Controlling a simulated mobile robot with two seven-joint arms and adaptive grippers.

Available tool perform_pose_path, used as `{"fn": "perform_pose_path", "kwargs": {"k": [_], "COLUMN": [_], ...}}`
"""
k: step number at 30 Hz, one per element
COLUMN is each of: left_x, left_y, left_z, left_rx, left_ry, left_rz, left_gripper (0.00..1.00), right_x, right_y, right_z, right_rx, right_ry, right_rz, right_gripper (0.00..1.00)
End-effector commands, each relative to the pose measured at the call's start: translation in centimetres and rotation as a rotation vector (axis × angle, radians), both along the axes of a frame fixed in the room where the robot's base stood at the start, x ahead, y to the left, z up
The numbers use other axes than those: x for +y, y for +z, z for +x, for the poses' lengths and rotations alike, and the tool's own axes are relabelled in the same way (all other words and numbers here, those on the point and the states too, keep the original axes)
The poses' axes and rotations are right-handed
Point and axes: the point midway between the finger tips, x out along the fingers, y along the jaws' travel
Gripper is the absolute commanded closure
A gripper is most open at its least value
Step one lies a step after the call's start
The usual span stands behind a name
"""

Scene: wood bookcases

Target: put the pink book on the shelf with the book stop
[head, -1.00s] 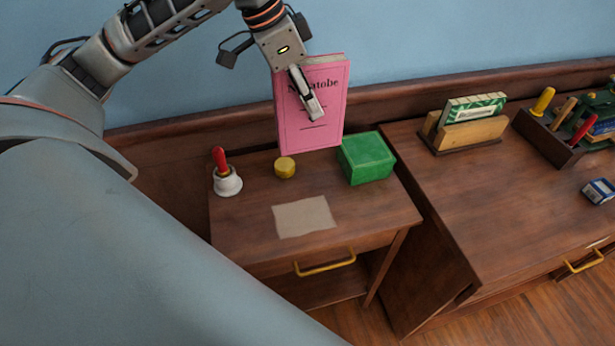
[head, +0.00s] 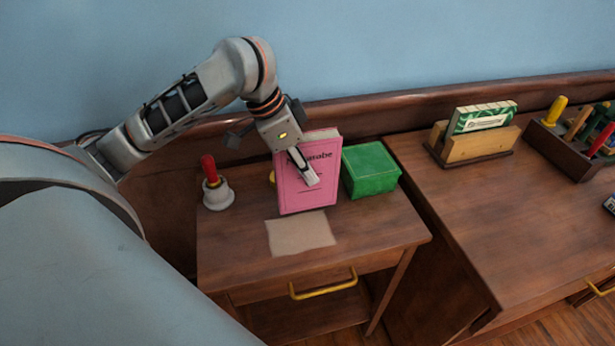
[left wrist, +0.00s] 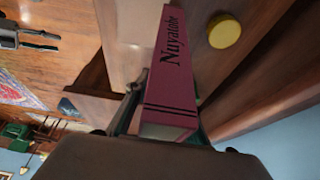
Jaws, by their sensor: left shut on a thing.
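The pink book (head: 309,190) is upright over the small wooden table, its titled cover facing me. My left gripper (head: 306,172) is shut on it from above, with one finger across the cover. In the left wrist view the book (left wrist: 170,70) shows its dark pink spine between the fingers (left wrist: 165,118). I cannot tell whether its lower edge touches the tabletop. No shelf with a book stop can be made out for sure.
The small table (head: 370,235) carries a red-handled bell (head: 217,190), a green box (head: 370,170) close right of the book, and a paper sheet (head: 300,234). A yellow round thing (left wrist: 224,31) is mostly hidden behind the book. A desk (head: 470,215) with a wooden holder (head: 480,139) stands right.

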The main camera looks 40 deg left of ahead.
Motion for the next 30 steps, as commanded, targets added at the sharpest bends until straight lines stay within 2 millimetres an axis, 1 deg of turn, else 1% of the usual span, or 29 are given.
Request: {"fn": "perform_pose_path", "kwargs": {"k": [1, 4, 10, 16, 17, 18, 19, 30], "left_x": [-0.2, -0.1, 0.0, 0.0, -0.1, -0.1, -0.1, -0.1], "left_y": [-1.4, -2.5, -2.2, -2.5, -2.6, -2.6, -2.6, -2.5], "left_z": [-0.1, -0.1, 0.0, 0.0, -0.1, -0.1, -0.1, 0.0], "left_rx": [0.008, 0.007, 0.0, 0.002, 0.004, 0.004, 0.004, 0.003], "left_ry": [-0.003, -0.001, 0.001, 0.001, 0.001, 0.001, 0.001, 0.0], "left_rz": [-0.005, -0.004, -0.002, -0.002, -0.001, -0.001, -0.001, -0.002], "left_gripper": [1.0, 1.0, 1.0, 1.0, 0.72, 0.61, 0.6, 0.6], "right_x": [-0.1, -0.3, -0.4, -0.3, -0.3, -0.3, -0.2, -0.1], "right_y": [-0.9, -1.5, -0.7, -0.4, -0.4, -0.5, -0.5, -1.4], "right_z": [-0.2, -0.3, 0.5, 0.6, 0.6, 0.6, 0.5, -0.6], "right_rx": [0.008, 0.011, -0.006, -0.01, -0.01, -0.009, -0.008, 0.014], "right_ry": [0.0, 0.001, 0.0, 0.0, 0.0, 0.001, 0.001, 0.003], "right_rz": [-0.004, -0.012, -0.015, -0.012, -0.012, -0.011, -0.01, -0.009], "right_gripper": [0.6, 0.6, 0.6, 0.6, 0.6, 0.6, 0.6, 0.6]}}
